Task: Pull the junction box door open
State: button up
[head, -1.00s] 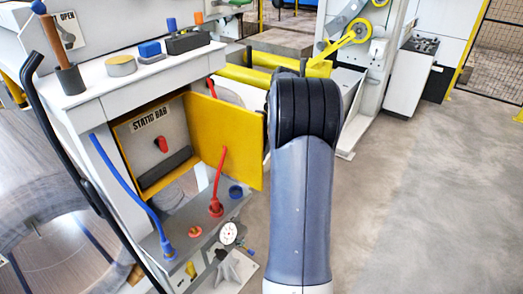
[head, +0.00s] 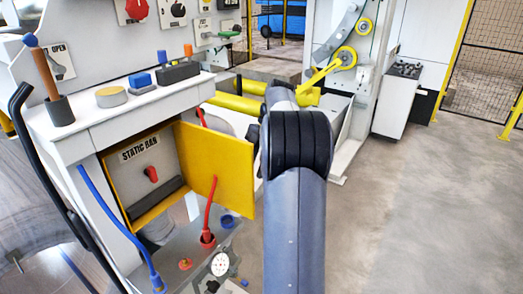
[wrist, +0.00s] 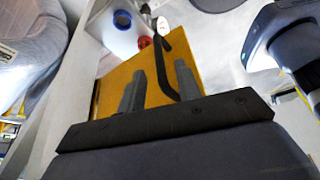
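The junction box (head: 140,172), labelled STATIC BAR, is on the white machine frame at left in the head view. Its yellow door (head: 225,165) stands open, swung out to the right, and a red knob and a dark bar show inside. My arm is just right of the door and hides my gripper in the head view. In the wrist view my gripper (wrist: 158,86) has two grey fingers apart, in front of the yellow door (wrist: 115,80). A black bent handle (wrist: 160,73) runs between the fingers, close to the right one. I cannot tell whether it is touched.
A red cable (head: 210,205) rises in front of the door from a lower shelf, and a blue cable (head: 118,222) hangs left of the box. Yellow rollers (head: 238,102) lie behind the door. Open floor (head: 410,210) is on the right.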

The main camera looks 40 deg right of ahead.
jog(key=v, duration=0.6)
jog(key=shift+r, duration=0.15)
jog(key=shift+d, duration=0.1)
dwell(0.3)
jog(key=x, duration=1)
jog(key=shift+a+f, duration=0.25)
jog(key=shift+f, duration=0.1)
